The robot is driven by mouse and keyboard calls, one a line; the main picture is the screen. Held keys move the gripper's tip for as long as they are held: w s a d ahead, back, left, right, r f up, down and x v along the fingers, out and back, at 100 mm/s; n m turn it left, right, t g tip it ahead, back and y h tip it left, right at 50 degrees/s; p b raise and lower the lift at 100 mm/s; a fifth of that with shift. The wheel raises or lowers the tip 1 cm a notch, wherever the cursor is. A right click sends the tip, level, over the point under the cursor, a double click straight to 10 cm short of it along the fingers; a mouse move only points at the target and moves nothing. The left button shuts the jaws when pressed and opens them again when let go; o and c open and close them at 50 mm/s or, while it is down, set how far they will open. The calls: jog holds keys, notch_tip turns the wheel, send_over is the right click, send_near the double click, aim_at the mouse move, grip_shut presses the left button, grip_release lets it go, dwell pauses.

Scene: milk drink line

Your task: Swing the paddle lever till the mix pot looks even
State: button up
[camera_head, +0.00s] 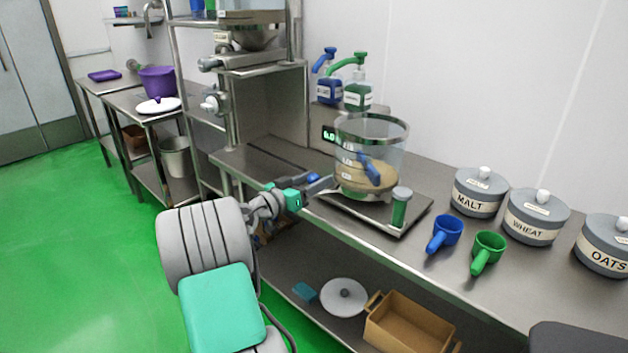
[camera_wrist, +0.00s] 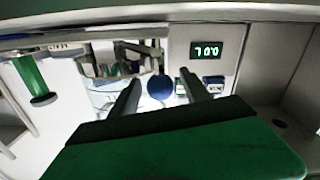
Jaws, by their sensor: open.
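The clear mix pot (camera_head: 388,132) stands on a steel plate on the bench, with a tan mass low inside it. A blue paddle-like piece (camera_head: 369,167) leans in the pot. A green upright grip with a grey cap (camera_head: 399,210) stands at the plate's front right; it shows at the left of the wrist view (camera_wrist: 33,75). I cannot tell whether it is the lever. My gripper (camera_head: 325,184) is open and empty, just left of the pot. In the wrist view its fingers (camera_wrist: 160,88) are spread, with a blue round shape between them.
Blue (camera_head: 329,90) and green (camera_head: 358,95) pump bottles stand behind the pot. Blue (camera_head: 446,232) and green (camera_head: 488,248) scoops lie to the right, before the malt (camera_head: 480,195), wheat (camera_head: 535,220) and oats (camera_head: 606,248) canisters. A lit display (camera_wrist: 206,49) shows behind the fingers.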

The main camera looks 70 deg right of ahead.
grip_shut()
dwell(0.6)
dwell(0.8)
